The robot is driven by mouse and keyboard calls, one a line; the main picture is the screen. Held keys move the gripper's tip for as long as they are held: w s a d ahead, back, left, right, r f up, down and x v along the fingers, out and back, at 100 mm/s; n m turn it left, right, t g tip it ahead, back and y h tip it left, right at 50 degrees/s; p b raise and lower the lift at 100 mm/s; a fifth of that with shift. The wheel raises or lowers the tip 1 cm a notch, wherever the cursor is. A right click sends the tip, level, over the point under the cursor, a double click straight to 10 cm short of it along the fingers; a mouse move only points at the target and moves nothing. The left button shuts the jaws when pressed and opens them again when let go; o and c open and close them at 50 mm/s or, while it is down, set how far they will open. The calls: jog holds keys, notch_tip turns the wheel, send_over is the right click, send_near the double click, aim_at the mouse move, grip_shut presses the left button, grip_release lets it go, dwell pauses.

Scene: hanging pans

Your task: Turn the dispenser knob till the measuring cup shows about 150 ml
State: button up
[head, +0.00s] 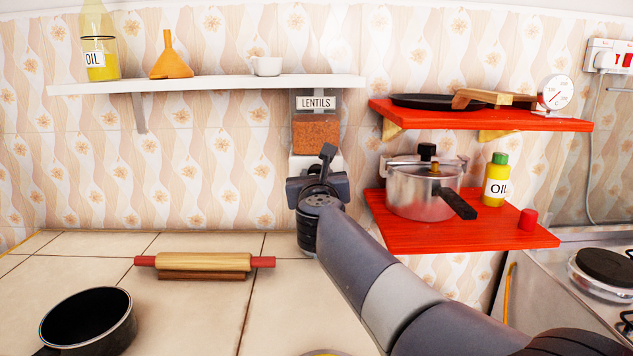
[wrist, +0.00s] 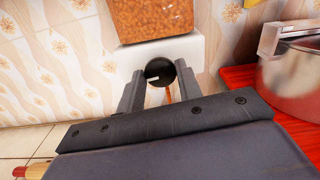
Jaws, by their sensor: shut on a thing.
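The lentil dispenser (head: 316,134) hangs under the white shelf, clear-walled with orange lentils inside and a "LENTILS" label. Its lower part also shows at the top of the wrist view (wrist: 152,18), above a white base. The round black dispenser knob (wrist: 158,70) with a white mark is on that base; in the head view my gripper hides it. My gripper (head: 327,166) is at the dispenser's base, its two fingers shut on the knob's sides in the wrist view (wrist: 159,85). A thin orange streak (wrist: 168,95) shows just below the knob. The measuring cup is not visible in either view.
A rolling pin (head: 205,262) and black pan (head: 90,322) are on the tiled counter at left. The white shelf (head: 215,84) is above.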

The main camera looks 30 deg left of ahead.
jog(key=shift+f+m, duration=0.15)
jog(key=shift+m, duration=0.35)
jog(key=o, duration=1)
jog(key=shift+c, duration=0.2)
jog(key=b+v, duration=0.2)
jog(key=v, duration=0.9)
jog(key=shift+w+a, duration=0.1)
jog(key=p+x, duration=0.1)
jog(key=x, duration=0.9)
jog(key=shift+w+p, duration=0.35)
jog(key=shift+w, duration=0.05)
